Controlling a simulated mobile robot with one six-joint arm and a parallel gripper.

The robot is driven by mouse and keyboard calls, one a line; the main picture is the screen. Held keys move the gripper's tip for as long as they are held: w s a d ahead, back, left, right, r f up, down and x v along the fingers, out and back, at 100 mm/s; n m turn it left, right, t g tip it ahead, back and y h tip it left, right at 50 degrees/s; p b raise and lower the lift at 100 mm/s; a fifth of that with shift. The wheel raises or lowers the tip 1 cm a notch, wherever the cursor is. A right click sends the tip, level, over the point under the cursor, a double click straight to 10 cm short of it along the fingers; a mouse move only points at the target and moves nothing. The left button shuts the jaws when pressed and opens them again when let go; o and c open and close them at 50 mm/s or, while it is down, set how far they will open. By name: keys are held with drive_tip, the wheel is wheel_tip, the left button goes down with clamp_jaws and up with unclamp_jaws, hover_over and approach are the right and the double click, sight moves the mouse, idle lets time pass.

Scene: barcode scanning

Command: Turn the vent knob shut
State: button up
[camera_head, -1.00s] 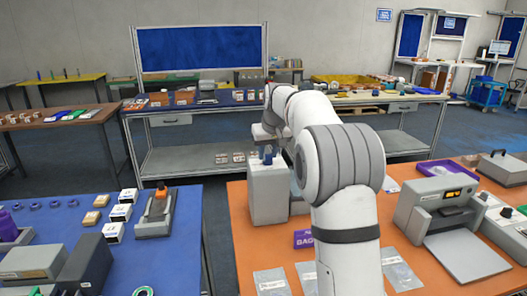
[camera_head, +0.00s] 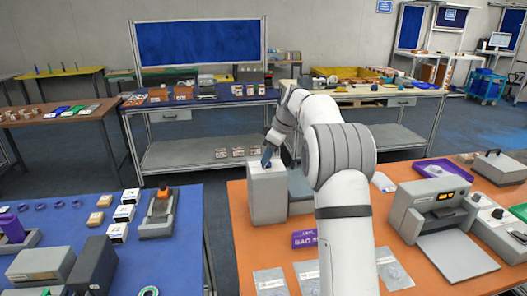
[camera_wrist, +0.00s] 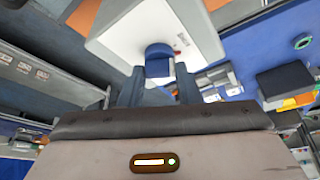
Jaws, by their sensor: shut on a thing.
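The vent knob (camera_wrist: 158,57) is a blue round knob with a raised grip on the white top of a grey box. In the wrist view it sits between my fingers, and small lettering is printed beside it. My gripper (camera_wrist: 158,84) is shut on the knob's grip, though the fingers hide part of it. In the head view the box (camera_head: 266,205) stands at the left back of the orange table, with my gripper (camera_head: 267,157) slanting down to its top. The knob is mostly hidden there.
A grey machine with a lit display (camera_head: 430,208) stands on the orange table (camera_head: 240,262) to the right. A purple packet (camera_head: 304,239) and several clear bags lie in front of the box. The blue table (camera_head: 180,262) is to the left, across a gap.

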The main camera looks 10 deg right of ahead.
drive_tip(key=n, duration=0.1)
drive_tip(key=n+p, duration=0.1)
drive_tip(key=n+g+p, duration=0.1)
drive_tip(key=shift+w+r+n, duration=0.15)
drive_tip(key=shift+r+n, duration=0.1)
drive_tip(key=shift+n, duration=0.05)
drive_tip(key=shift+f+n+g+y+p, duration=0.1)
drive_tip(key=shift+n+g+y+p, duration=0.2)
drive_tip(key=shift+n+g+p, duration=0.55)
drive_tip(key=shift+n, duration=0.55)
drive_tip(key=o, duration=1)
drive_tip(key=shift+f, duration=0.1)
drive_tip(key=shift+c, duration=0.2)
drive_tip(key=shift+d, duration=0.1)
drive_tip(key=v, duration=0.7)
drive_tip(key=shift+r, duration=0.4)
